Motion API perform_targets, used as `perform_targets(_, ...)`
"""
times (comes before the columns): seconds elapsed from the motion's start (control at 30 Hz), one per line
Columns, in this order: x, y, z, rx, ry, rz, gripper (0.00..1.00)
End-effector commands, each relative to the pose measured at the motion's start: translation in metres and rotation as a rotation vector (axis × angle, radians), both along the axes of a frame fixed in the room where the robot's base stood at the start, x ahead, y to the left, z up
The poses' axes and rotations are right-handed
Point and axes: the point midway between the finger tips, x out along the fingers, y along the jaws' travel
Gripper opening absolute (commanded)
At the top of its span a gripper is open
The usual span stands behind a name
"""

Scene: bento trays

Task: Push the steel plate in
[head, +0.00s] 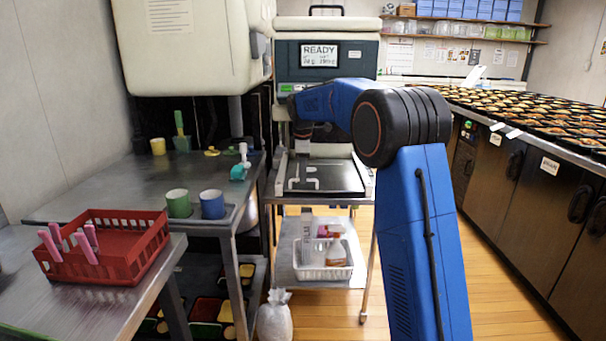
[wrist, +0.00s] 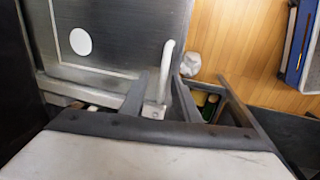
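The steel plate (head: 335,178) lies flat in the stand below the machine, in the middle of the head view. In the wrist view the steel plate (wrist: 125,30) fills the upper left, with a white line and a white disc on it. A pale bar handle (wrist: 168,62) stands at its near right corner. My gripper (wrist: 160,80) has its two dark fingers apart, with the handle's lower part showing between them; I cannot tell whether they touch it. In the head view my arm reaches over to the machine, and the fingers are not clearly seen.
The machine (head: 325,70) with a READY sign stands behind the plate. A steel table with a green cup (head: 179,203) and a blue cup (head: 212,204) is to the left. A red basket (head: 120,255) sits nearer. A counter of trays (head: 540,115) runs along the right; floor between is clear.

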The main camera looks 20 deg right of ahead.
Motion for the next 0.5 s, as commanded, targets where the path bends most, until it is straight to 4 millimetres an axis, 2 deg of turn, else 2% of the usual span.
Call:
perform_targets(0.3, -0.007, 0.003, 0.045, 0.0, -0.004, 0.0, 0.29)
perform_targets(0.5, -0.011, 0.004, 0.065, 0.0, -0.003, 0.0, 0.29)
